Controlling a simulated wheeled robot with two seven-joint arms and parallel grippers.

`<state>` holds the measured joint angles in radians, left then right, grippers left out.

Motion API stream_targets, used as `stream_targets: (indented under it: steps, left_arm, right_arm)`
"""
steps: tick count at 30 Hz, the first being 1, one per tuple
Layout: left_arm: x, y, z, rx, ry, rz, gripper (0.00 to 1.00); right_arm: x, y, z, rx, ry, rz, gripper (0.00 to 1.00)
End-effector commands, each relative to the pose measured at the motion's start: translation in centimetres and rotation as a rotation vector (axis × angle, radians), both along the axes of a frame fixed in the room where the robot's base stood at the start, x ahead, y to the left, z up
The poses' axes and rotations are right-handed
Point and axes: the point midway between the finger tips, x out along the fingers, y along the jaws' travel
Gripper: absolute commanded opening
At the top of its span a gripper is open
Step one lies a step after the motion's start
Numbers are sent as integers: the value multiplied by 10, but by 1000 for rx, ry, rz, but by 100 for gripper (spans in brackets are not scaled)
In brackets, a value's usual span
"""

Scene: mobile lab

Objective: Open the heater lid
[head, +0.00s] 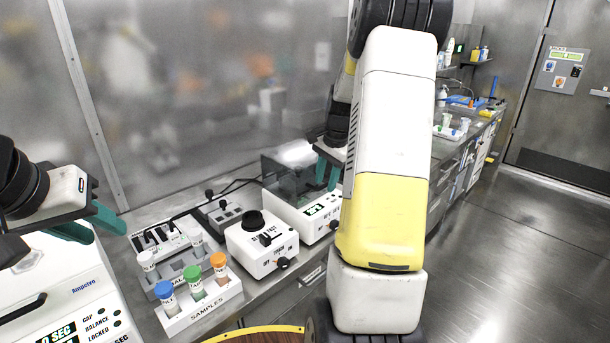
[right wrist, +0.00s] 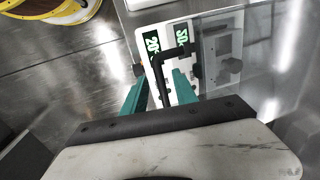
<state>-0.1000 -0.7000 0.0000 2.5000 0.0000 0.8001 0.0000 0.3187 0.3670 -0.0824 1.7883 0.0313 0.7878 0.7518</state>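The heater (head: 288,208) is a white box with a green display, standing on the bench along the wall. Its clear lid (head: 285,176) sits over the box and looks down. In the right wrist view the heater's front (right wrist: 151,41) and the see-through lid (right wrist: 222,45) show, with a black bent handle (right wrist: 159,75). My right gripper (head: 328,167) is at the heater's right side, and in the wrist view (right wrist: 159,88) its teal fingers are apart with the handle between them. Contact is not visible. My left gripper (head: 97,226) is open and empty above the white Ampolvo machine.
A white stirrer box with a black knob (head: 262,243) stands left of the heater. A samples rack (head: 203,308) with capped tubes is further left. A yellow-rimmed round thing (head: 262,335) is at the bottom edge. The floor at right is clear.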

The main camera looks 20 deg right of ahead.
Motion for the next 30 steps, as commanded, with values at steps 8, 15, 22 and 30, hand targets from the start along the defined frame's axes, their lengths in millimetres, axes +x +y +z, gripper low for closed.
stream_targets:
  steps: [8, 15, 22, 30]
  left_arm:
    - [0, 0, 0, 0, 0, 0, 36]
    - [0, 0, 0, 0, 0, 0, 36]
    - [0, 0, 0, 0, 0, 0, 36]
    - [0, 0, 0, 0, 0, 0, 36]
  right_arm:
    - [0, 0, 0, 0, 0, 0, 0]
    - [0, 0, 1, 0, 0, 1, 0]
    - [0, 0, 1, 0, 0, 1, 0]
    - [0, 0, 1, 0, 0, 1, 0]
